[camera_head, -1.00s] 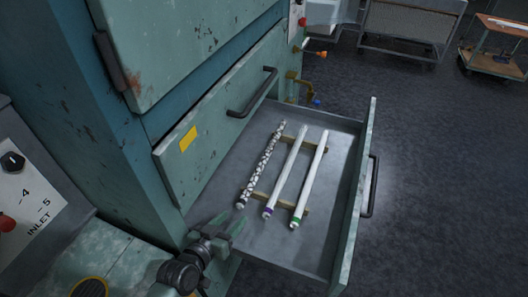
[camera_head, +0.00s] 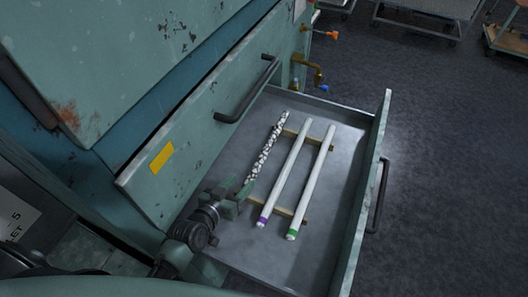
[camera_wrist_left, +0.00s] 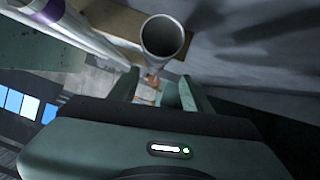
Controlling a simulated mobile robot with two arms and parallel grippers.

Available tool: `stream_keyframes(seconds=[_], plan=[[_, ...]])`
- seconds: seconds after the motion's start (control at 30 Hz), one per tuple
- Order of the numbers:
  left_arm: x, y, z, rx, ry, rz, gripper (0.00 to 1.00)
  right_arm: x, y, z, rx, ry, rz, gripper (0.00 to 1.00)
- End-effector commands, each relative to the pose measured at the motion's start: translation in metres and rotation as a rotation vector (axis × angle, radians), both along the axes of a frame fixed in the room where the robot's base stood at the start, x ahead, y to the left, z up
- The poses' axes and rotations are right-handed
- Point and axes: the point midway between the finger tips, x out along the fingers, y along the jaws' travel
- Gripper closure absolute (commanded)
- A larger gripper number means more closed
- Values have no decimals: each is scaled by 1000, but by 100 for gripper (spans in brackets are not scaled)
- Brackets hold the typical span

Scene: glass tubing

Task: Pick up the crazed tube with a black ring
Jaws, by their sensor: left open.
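The crazed tube (camera_head: 267,149), white with dark cracks, lies at the left of three tubes in the open drawer (camera_head: 340,240). Its near end is hidden behind my left gripper (camera_head: 238,192), so no black ring shows. My left gripper is open at that near end. In the left wrist view, an open tube end (camera_wrist_left: 165,38) faces the camera just beyond the gap between the fingers (camera_wrist_left: 162,85); I cannot make out crazing on it there. My right gripper is not in view.
A white tube with a purple ring (camera_head: 284,173) and one with a green ring (camera_head: 311,182) lie to the right. Wooden strips (camera_head: 291,212) run under the tubes. The drawer's front wall (camera_head: 364,200) stands at the right; the cabinet (camera_head: 150,90) is at the left.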

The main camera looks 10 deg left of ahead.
Motion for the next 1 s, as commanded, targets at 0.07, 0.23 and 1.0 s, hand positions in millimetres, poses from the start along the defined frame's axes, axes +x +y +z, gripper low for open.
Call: stream_keyframes(seconds=[0.07,0.23,1.0], plan=[[10,-3,-2,0,-2,0,51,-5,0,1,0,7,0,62],[28,-13,-5,-3,-2,0,51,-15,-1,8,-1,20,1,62],[58,-24,-20,-1,-1,0,100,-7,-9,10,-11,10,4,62]])
